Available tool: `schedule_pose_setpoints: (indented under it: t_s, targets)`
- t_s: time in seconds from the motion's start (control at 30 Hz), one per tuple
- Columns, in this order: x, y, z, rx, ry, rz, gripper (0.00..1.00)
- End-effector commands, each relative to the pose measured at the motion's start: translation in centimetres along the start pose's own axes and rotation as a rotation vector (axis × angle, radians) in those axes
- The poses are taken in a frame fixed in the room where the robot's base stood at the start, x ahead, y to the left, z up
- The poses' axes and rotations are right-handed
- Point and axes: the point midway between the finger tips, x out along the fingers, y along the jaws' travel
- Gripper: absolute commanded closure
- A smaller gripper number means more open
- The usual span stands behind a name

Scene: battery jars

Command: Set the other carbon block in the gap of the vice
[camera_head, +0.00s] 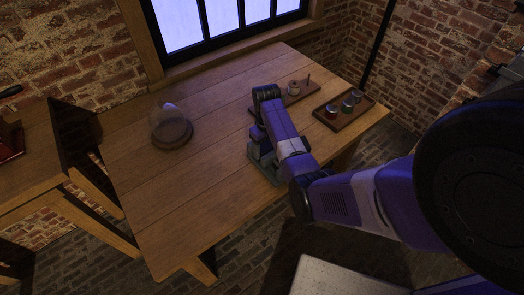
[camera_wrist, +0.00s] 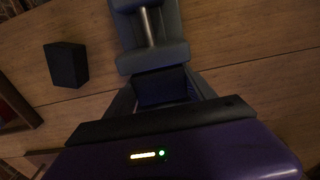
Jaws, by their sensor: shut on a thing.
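A dark carbon block (camera_wrist: 162,90) is between the two fingers of my gripper (camera_wrist: 163,82) in the wrist view; the gripper is shut on it. The grey vice (camera_wrist: 152,58), with a bright metal rod, is just beyond the block in that view. I cannot tell whether the block is down in the gap or above it. A second dark carbon block (camera_wrist: 67,64) lies loose on the table, left of the vice. In the head view the vice (camera_head: 270,176) is at the table's front edge, partly covered by my arm, which also hides the gripper and blocks.
A glass dome on a round wooden base (camera_head: 173,132) stands on the left of the table (camera_head: 200,200). A wooden tray with several jars (camera_head: 364,103) is at the right. A board with small parts (camera_head: 312,89) lies behind the arm. The table's left front is clear.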

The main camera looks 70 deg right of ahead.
Motion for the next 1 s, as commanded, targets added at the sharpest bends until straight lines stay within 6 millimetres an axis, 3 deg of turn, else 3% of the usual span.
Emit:
schedule_pose_setpoints:
  t_s: [0.43,0.47,0.53,0.87,1.0]
  targets:
    - [0.8,0.1,0.0,0.0,0.002,0.0,0.95]
    - [0.7,0.1,0.1,0.0,0.001,0.0,0.31]
    - [0.7,0.1,0.1,0.0,0.001,0.0,0.17]
    - [0.6,0.1,0.0,0.0,0.001,0.0,0.15]
    - [-0.3,0.1,0.0,0.0,0.003,0.001,0.15]
